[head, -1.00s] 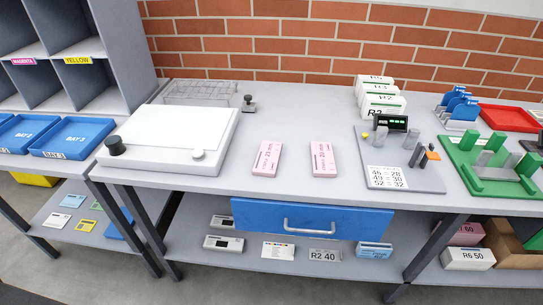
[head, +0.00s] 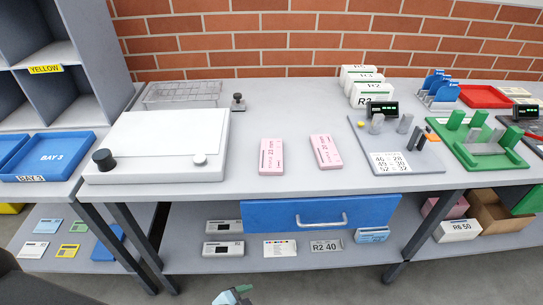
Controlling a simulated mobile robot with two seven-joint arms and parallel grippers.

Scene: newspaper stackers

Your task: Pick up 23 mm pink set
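Two pink sets lie flat and apart on the bench near its front edge. The left pink set (head: 271,157) stands nearly straight on to me; its print seems to read 23 mm. The right pink set (head: 325,151) is turned slightly, and its print is too small to read surely. A small grey and teal tip, seemingly of my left gripper (head: 235,296), shows at the bottom edge, well below and apart from both sets. Most of it is cut off, so its opening is hidden. My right gripper is not in view.
A white flat-topped unit (head: 158,145) stands left of the sets. A grey board (head: 425,160) with a number card lies to the right. White R boxes (head: 372,95) stand behind it. A blue drawer (head: 320,213) is under the bench edge. Bench around the sets is clear.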

